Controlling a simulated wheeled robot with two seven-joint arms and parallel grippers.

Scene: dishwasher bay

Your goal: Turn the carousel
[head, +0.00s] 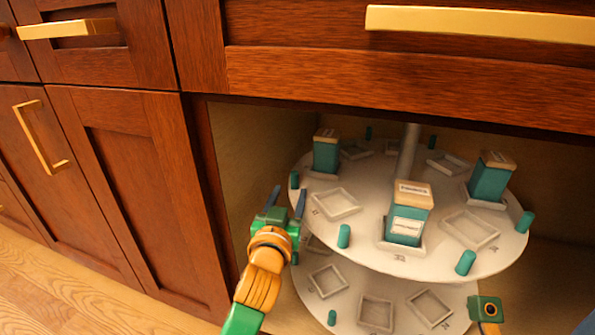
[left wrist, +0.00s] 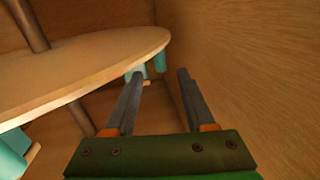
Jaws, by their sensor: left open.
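The carousel has two round white tiers on a central pole (head: 408,150) inside an open cabinet bay. Its upper tier (head: 375,255) carries several square holders and short teal pegs along the rim, one of them the left rim peg (head: 294,180). Three teal canisters with wooden lids stand on it, the nearest a labelled canister (head: 407,222). My left gripper (head: 287,197) is open and empty at the tier's left edge, close to that peg. In the left wrist view, the tier's rim (left wrist: 150,42) and a teal peg (left wrist: 160,62) show just beyond the open fingertips.
The lower tier (head: 350,312) holds empty square holders. The bay's left wall (head: 250,150) is close beside my left gripper. Wooden drawers and doors with gold handles (head: 70,29) surround the opening. A green and orange part (head: 487,309) shows at the lower right.

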